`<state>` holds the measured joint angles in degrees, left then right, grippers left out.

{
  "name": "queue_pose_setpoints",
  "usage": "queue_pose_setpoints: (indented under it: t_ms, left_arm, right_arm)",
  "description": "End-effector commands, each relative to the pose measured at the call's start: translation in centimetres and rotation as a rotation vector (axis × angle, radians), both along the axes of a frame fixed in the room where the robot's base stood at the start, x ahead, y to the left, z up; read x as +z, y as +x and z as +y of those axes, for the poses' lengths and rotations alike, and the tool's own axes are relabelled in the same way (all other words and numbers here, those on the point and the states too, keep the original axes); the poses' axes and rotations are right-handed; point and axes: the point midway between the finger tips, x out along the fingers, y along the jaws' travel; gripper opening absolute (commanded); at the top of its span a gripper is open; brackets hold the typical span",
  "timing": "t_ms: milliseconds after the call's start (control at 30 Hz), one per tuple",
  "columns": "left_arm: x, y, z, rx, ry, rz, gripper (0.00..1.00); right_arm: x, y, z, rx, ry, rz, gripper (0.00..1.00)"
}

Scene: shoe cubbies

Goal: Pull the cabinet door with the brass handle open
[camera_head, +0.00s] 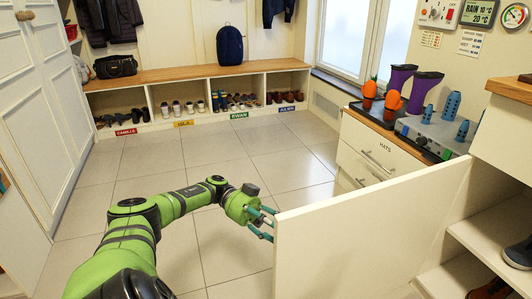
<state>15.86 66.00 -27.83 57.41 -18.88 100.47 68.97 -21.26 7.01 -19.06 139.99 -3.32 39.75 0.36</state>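A white cabinet door (365,235) stands swung out from the cabinet at the right, with shoe shelves visible beside it. Its free edge points left into the room. No brass handle shows on the face I see; the door's far face is hidden. My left gripper (268,226) is at the door's free edge, its teal fingers pointing right. The fingers look spread, but their tips meet or pass behind the edge, so I cannot tell whether they hold anything. My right gripper is out of view.
Dark shoes (519,253) sit on the open cabinet's shelves. A drawer unit (372,160) marked HATS, with boots and carrot-shaped items on top, stands behind the door. A cubby bench (195,74) lines the back wall. The tiled floor (225,150) between is clear.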

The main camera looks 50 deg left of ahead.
Motion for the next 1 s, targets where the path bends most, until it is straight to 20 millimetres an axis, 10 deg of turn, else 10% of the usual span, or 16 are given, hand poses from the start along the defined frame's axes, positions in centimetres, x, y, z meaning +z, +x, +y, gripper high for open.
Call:
queue_pose_setpoints:
  t_ms: [400, 1000]
  left_arm:
    - [0.0, -0.7, 4.1, 0.001, 0.002, -0.001, 0.43]
    - [0.0, -0.8, 4.4, -0.001, 0.001, 0.001, 0.43]
  right_arm:
    - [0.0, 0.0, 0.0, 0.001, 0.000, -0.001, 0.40]
    - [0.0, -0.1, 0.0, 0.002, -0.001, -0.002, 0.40]
